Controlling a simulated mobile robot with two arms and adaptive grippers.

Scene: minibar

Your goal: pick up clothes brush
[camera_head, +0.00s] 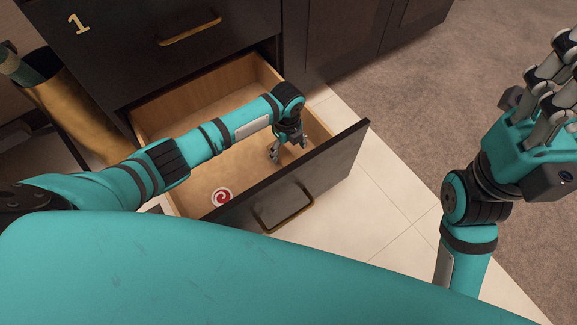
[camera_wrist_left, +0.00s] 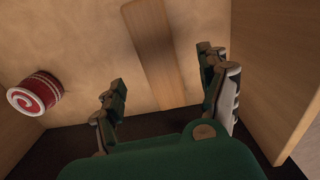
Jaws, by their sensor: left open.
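A long, flat wooden piece (camera_wrist_left: 153,50), which looks like the clothes brush, lies on the drawer floor in the left wrist view. Its bristles do not show. In the head view I cannot make it out; my left arm and gripper cover that part of the drawer. My left gripper (camera_head: 288,149) points down inside the open drawer near its front panel. In the left wrist view its open fingers (camera_wrist_left: 161,72) stand apart, with the wooden piece beyond and between them, not gripped. My right gripper (camera_head: 548,95) is raised at the right edge of the head view, partly cut off.
The open drawer (camera_head: 245,75) has wooden walls and a dark front panel (camera_head: 325,170) with a brass handle (camera_head: 284,207). A closed drawer is above.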

